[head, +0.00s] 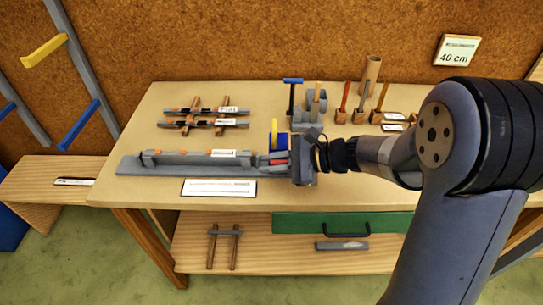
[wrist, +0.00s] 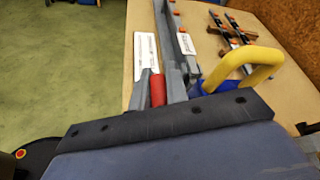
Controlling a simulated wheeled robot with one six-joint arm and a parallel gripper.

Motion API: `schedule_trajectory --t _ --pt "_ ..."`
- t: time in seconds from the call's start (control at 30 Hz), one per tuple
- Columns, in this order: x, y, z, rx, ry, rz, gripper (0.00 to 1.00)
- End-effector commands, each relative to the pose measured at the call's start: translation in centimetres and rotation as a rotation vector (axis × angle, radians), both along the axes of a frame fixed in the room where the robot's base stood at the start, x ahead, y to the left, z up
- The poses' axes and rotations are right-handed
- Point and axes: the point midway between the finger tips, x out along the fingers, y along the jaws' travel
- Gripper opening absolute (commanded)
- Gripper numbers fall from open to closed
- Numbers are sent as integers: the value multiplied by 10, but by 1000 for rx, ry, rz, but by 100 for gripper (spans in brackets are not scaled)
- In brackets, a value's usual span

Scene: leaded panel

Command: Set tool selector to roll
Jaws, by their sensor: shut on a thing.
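A long grey bench tool (head: 190,168) lies along the front of the table, with a white label on its rail. Its rail (wrist: 176,45) runs away from me in the wrist view. At its right end are a red cylinder (head: 279,161) and a yellow handle (head: 274,132) with a blue base. The red cylinder (wrist: 157,89) and yellow handle (wrist: 262,56) also show beyond my gripper in the wrist view. My gripper (head: 303,160) is at this right end, shut on a part I take to be the tool selector. The jaws hide that part and its setting.
A white card (head: 219,188) lies in front of the tool. Behind it are a rack with labelled bars (head: 203,118), a blue-topped tool (head: 293,90) and several upright tools in wooden blocks. A green case (head: 300,223) sits on the lower shelf. The table's left back corner is clear.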

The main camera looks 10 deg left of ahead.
Motion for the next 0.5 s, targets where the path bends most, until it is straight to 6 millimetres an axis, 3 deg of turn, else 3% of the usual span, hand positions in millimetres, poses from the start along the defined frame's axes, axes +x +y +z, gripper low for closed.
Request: schedule_trajectory --t 0.07,0.5 --pt "2 0 8 -15 56 0 0" --pt "9 2 9 -62 252 0 0"
